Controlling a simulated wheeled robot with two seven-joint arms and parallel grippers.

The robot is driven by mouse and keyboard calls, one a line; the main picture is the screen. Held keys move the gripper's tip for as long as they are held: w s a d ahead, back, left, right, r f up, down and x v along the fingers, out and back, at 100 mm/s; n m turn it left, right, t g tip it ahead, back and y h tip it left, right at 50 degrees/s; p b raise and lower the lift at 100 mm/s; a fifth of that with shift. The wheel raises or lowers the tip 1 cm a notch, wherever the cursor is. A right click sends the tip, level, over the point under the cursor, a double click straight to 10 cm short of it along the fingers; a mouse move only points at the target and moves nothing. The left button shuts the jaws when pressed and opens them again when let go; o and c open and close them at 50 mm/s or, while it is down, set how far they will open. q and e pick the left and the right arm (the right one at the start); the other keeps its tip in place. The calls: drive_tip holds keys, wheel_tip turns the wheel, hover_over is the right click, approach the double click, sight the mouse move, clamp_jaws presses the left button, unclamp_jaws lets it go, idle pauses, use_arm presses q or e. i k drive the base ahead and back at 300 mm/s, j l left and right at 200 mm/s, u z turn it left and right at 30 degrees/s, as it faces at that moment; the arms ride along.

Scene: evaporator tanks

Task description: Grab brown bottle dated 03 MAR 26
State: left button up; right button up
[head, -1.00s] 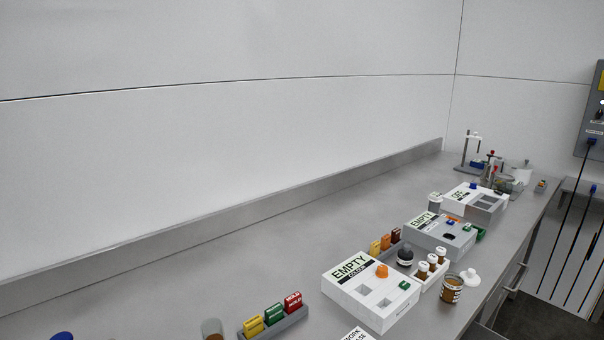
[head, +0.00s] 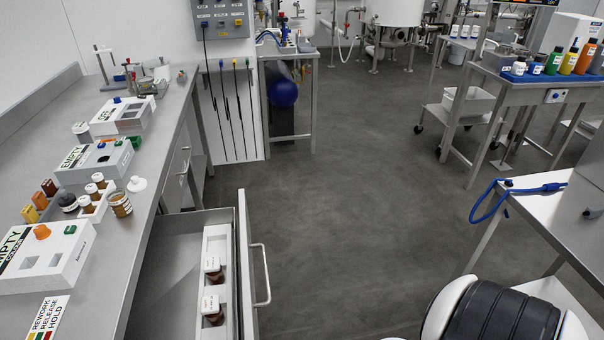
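Two brown bottles with white caps and pale labels stand in a white holder in the open drawer: the farther bottle (head: 213,270) and the nearer bottle (head: 212,310). On the bench, several small brown bottles (head: 92,190) with white caps sit in a white rack. A larger brown container (head: 120,205) with a white label stands beside that rack, with a white lid (head: 137,184) lying next to it. The dates on the labels are too small to read. Neither gripper shows in the head view.
The open drawer (head: 180,275) juts from the bench (head: 135,255) into the aisle, its front and handle (head: 262,275) facing right. White boxes (head: 45,262) line the bench. The floor (head: 350,200) is clear between the drawer and the steel cart (head: 545,215) at right.

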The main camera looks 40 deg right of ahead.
sight(213, 270)
drive_tip(key=k+l+z, duration=0.1)
drive_tip(key=z, duration=0.2)
drive_tip(key=l+z, duration=0.3)
drive_tip(key=i+l+u, duration=0.2)
drive_tip(key=u, duration=0.15)
drive_tip(key=i+l+u, duration=0.2)
drive_tip(key=l+u, duration=0.2)
drive_tip(key=i+l+u, duration=0.15)
drive_tip(key=l+u, duration=0.2)
drive_tip(key=i+l+u, duration=0.1)
drive_tip(key=l+u, duration=0.3)
